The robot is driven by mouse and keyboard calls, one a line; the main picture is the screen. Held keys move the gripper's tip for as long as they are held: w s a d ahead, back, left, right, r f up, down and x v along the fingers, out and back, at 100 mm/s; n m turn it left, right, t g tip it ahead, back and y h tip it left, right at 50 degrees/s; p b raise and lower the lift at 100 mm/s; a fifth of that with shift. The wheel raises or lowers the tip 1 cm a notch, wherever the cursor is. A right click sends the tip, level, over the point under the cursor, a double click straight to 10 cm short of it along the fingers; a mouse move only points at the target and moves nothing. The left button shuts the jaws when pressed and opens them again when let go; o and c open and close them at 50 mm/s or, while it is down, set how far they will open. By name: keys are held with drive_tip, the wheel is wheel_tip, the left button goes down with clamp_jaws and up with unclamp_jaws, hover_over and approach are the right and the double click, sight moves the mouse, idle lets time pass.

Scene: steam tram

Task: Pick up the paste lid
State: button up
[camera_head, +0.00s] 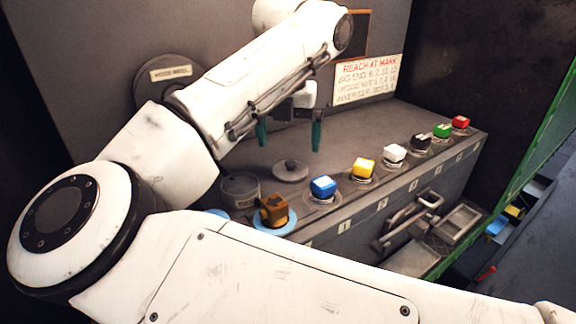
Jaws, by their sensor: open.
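The paste lid appears to be the round grey disc with a knob (290,170), lying flat on the grey counter. A grey pot (240,190) with a small label stands just left of it; the label is too small to read surely. My gripper (289,136) hangs above the counter, over and slightly behind the lid. Its two green-tipped fingers are apart, with nothing visible between them. The fingertips look clear of the lid, though the exact height is hard to tell.
Coloured cubes stand in a row along the numbered front edge, including a blue cube (322,188) and a yellow cube (363,168) near the lid. A brown cube (274,210) sits on a blue disc (285,228). A sign (367,79) stands behind. The counter's back right is clear.

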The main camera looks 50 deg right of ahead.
sight(290, 162)
drive_tip(key=shift+w+d+f+p, duration=0.15)
drive_tip(key=shift+f+p, duration=0.2)
drive_tip(key=shift+f, duration=0.65)
drive_tip(key=shift+s+d+f+p, duration=0.1)
drive_tip(key=shift+f+p, duration=0.25)
drive_tip(key=shift+f, duration=0.7)
drive_tip(key=shift+w+d+f+p, duration=0.15)
drive_tip(key=shift+f+p, duration=0.2)
drive_tip(key=shift+f, duration=0.65)
drive_tip(key=shift+c, duration=0.4)
drive_tip(key=c, duration=0.8)
